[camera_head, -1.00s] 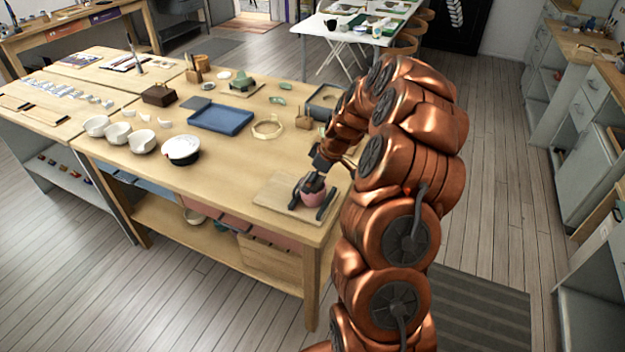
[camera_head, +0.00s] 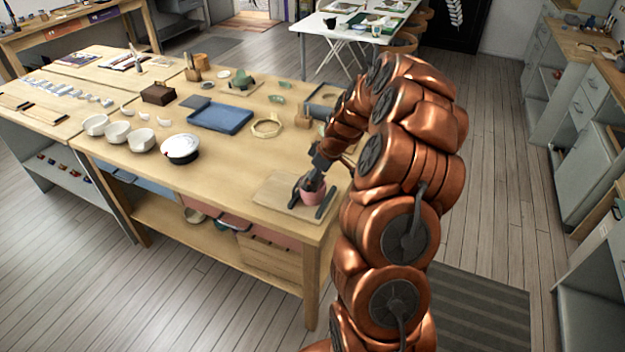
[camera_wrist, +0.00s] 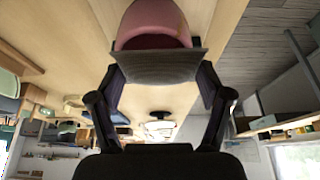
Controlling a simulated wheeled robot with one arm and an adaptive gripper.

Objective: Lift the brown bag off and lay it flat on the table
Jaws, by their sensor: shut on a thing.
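The brown bag (camera_wrist: 157,67) shows in the wrist view as a dark grey-brown, flat-edged piece between my fingertips. My gripper (camera_wrist: 157,78) is shut on it. A rounded pink cup (camera_wrist: 153,22) shows just beyond the bag in that view, with the bag covering part of it. In the head view the pink cup (camera_head: 313,192) stands on a wooden board (camera_head: 272,193) at the near right corner of the table. My gripper (camera_head: 316,176) is right above the cup there. The bag is too small and dark there to tell clearly from my fingers.
The table (camera_head: 235,172) has bare wood left of the board. A white-topped bowl (camera_head: 181,149), blue tray (camera_head: 220,118) and wooden ring (camera_head: 267,128) stand farther back. The table's front edge is close.

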